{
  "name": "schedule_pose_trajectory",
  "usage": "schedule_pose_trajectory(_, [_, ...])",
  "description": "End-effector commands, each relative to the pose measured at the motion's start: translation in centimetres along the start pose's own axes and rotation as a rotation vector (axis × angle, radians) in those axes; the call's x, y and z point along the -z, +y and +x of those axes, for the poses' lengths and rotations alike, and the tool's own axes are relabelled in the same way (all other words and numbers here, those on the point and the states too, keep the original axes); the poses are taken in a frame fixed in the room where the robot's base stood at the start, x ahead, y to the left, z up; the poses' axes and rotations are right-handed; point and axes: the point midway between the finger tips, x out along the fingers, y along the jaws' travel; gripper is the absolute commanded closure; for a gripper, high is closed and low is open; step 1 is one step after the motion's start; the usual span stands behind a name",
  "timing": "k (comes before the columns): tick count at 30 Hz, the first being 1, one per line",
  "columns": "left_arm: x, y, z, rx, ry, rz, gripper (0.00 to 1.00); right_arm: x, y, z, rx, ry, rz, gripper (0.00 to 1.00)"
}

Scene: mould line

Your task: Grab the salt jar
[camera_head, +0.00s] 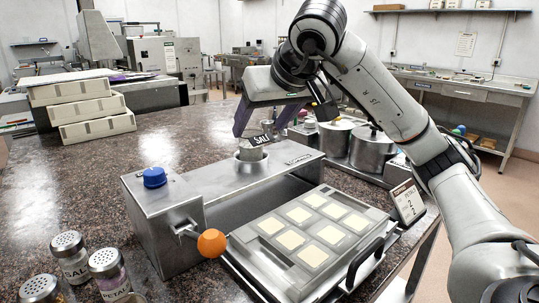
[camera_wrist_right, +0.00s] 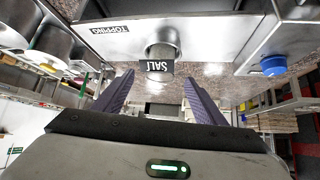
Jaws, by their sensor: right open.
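A small black label reading SALT (camera_head: 260,139) shows at the metal cup (camera_head: 251,155) on the steel topping unit; it also shows in the right wrist view (camera_wrist_right: 156,67). Whether a jar sits in that cup is hard to tell. A glass shaker jar labelled SAL... (camera_head: 72,262), its end hidden, stands upright at the front left with a perforated lid. My right gripper (camera_head: 265,126) is open over the cup, fingers apart on either side of the label. In the wrist view the fingers (camera_wrist_right: 158,85) hold nothing. My left gripper is out of view.
A PETAL shaker (camera_head: 108,272) and another shaker (camera_head: 42,290) stand beside the salt one. The unit has a blue knob (camera_head: 154,177) and an orange ball handle (camera_head: 211,243). A mould tray (camera_head: 262,259) lies in front. Steel pots (camera_head: 371,150) stand behind right.

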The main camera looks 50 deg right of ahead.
Motion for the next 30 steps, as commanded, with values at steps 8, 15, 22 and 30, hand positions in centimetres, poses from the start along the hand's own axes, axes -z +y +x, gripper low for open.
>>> schedule_pose_trajectory(8, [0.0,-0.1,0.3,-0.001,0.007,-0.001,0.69,-0.2,0.1,3.2,-0.001,-0.005,0.001,0.35])
schedule_pose_trajectory(15, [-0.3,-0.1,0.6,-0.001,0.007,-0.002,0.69,-0.3,0.3,6.5,-0.004,-0.006,0.003,0.35])
schedule_pose_trajectory(22, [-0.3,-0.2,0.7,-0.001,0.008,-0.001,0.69,-0.1,0.4,8.1,-0.003,-0.001,0.003,0.35])
schedule_pose_trajectory(30, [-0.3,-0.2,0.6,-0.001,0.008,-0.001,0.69,-0.1,0.4,8.0,-0.003,0.0,0.003,0.5])
